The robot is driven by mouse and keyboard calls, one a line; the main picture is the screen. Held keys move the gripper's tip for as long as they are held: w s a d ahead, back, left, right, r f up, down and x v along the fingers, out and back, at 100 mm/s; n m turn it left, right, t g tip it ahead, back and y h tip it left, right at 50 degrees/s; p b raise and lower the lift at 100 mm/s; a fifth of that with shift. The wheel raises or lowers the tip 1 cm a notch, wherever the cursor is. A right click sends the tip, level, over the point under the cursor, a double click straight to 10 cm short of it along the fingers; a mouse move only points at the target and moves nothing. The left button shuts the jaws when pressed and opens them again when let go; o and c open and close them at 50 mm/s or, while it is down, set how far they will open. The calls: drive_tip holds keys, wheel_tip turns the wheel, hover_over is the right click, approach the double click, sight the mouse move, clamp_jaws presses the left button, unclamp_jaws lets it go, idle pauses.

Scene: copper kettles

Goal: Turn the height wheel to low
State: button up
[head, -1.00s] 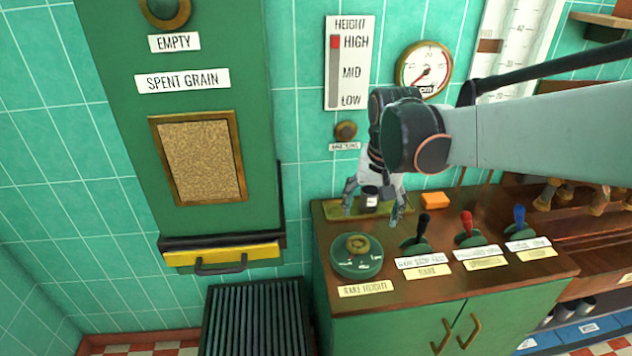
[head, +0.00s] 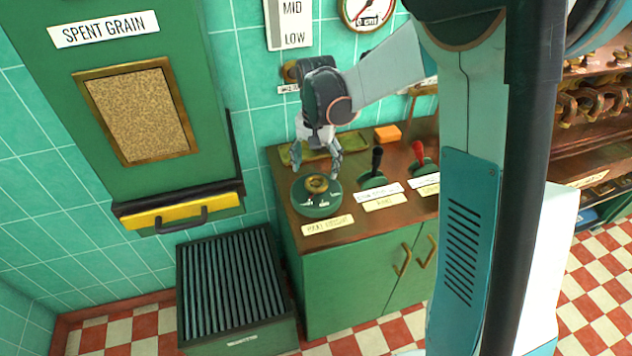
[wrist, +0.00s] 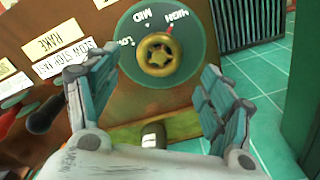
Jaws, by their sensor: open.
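The height wheel (head: 316,196) is a green disc with a brass knob in its middle, on the wooden counter's near left corner. The height scale (head: 290,22) on the wall shows only MID and LOW.
A black lever (head: 376,162) and a red lever (head: 419,152) stand right of the wheel. An orange block (head: 387,133) lies behind them. A slatted green box (head: 232,290) stands on the floor left of the counter. A yellow-fronted drawer (head: 184,217) juts from the spent grain unit.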

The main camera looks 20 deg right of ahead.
sight(316, 182)
wheel_tip(316, 182, down, 6)
drive_tip(key=shift+r+b, duration=0.15)
drive_tip(key=shift+b, duration=0.55)
drive_tip(key=shift+c, duration=0.3)
drive_tip(key=c, duration=1)
